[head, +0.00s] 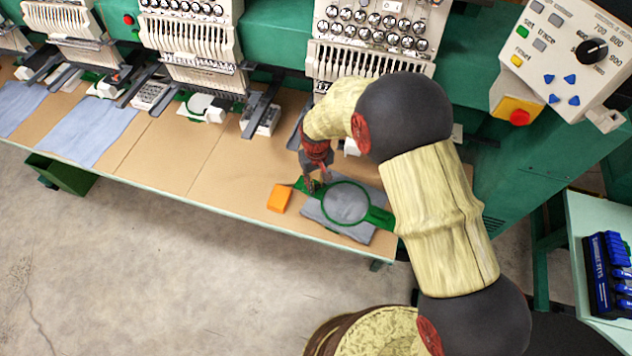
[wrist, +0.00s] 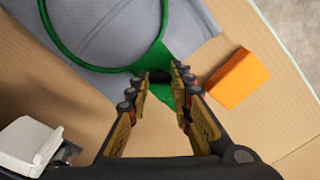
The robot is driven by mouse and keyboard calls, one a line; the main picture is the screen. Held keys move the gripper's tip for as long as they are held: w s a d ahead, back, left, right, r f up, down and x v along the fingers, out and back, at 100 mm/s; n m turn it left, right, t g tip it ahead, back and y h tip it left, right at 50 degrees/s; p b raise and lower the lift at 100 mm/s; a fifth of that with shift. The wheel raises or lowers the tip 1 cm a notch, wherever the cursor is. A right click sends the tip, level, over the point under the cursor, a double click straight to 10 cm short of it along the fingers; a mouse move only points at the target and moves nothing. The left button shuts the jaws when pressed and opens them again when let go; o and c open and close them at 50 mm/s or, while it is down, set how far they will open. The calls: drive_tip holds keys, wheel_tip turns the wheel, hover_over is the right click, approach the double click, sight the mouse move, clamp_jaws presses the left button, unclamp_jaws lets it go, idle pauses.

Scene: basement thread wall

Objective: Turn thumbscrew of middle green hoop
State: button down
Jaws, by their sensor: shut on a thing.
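A green hoop (head: 369,196) lies on grey cloth (head: 361,232) near the right end of the tan table. It fills the upper left of the wrist view (wrist: 82,67), with grey cloth inside it. Green tabs stick out on both sides of it. My gripper (head: 316,185) reaches down to the hoop's left side. In the wrist view my gripper (wrist: 162,82) has its fingertips close together on a small dark thumbscrew (wrist: 159,76) at the hoop's edge. The fingers hide most of the thumbscrew, so I cannot tell how far it is turned.
An orange block (head: 279,198) lies just left of the hoop; it also shows in the wrist view (wrist: 238,78). Embroidery machine heads (head: 372,38) stand behind. A control panel (head: 570,55) hangs at right.

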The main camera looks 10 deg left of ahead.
sight(316, 185)
drive_tip(key=m, duration=0.5)
drive_tip(key=shift+m, duration=0.3)
drive_tip(key=shift+m+p, duration=0.3)
drive_tip(key=shift+m, duration=2)
drive_tip(key=c, duration=1.6)
unclamp_jaws()
drive_tip(key=shift+o, duration=0.2)
wheel_tip(316, 185, up, 12)
